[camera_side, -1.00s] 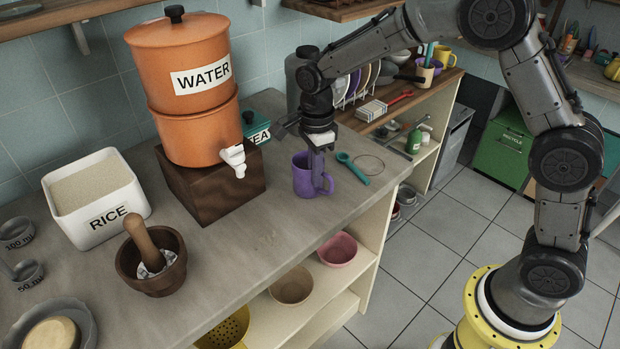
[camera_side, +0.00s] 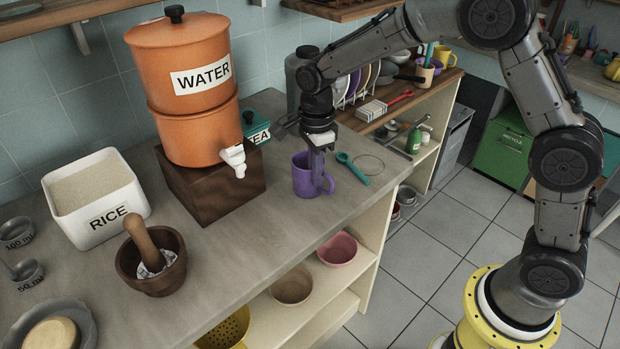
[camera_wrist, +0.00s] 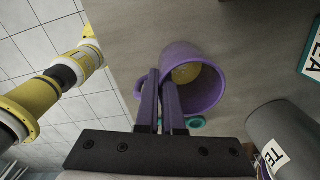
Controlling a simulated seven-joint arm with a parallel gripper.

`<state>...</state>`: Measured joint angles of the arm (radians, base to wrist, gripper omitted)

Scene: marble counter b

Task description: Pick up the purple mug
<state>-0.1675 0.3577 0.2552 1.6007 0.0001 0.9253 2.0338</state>
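The purple mug (camera_side: 303,176) stands upright on the grey counter, to the right of the wooden block, with its handle toward the right in the side view. In the wrist view the mug (camera_wrist: 205,92) shows its open mouth and a yellowish patch inside. My gripper (camera_side: 317,172) reaches down at the mug's rim on the handle side. In the wrist view my gripper's two fingers (camera_wrist: 161,78) are close together with a narrow gap, overlapping the rim near the handle. I cannot tell whether they press on the mug wall.
An orange water dispenser (camera_side: 185,85) on a wooden block (camera_side: 215,190) stands left of the mug. A teal utensil (camera_side: 353,168) lies close on its right. A teal tea container (camera_side: 257,130) and a grey canister (camera_side: 293,80) stand behind. Open counter (camera_side: 255,250) lies in front.

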